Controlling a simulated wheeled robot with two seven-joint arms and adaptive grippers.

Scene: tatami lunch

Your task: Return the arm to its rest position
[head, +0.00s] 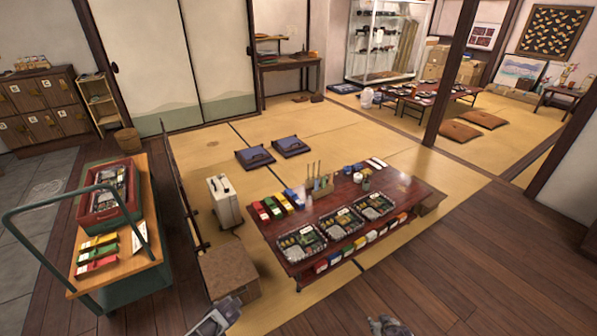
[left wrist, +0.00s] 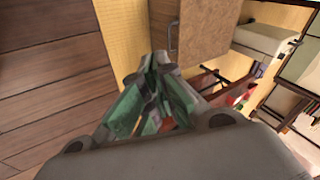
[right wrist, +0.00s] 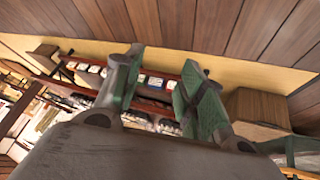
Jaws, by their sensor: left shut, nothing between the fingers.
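My right gripper (head: 388,326) shows at the bottom edge of the head view, in front of the low red table (head: 413,197). In the right wrist view its green fingers (right wrist: 160,75) stand apart with nothing between them. My left arm's end (head: 215,318) is at the bottom edge of the head view, below the cardboard box (head: 228,272). In the left wrist view the left gripper's fingers (left wrist: 158,75) are together and hold nothing. Both grippers are apart from the table and its contents.
Several lunch boxes (head: 345,223) stand on the red table. A green cart (head: 135,290) with a red crate (head: 107,222) stands at the left. A white case (head: 224,203) is beside the table. The wooden floor (head: 480,275) at the right is clear.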

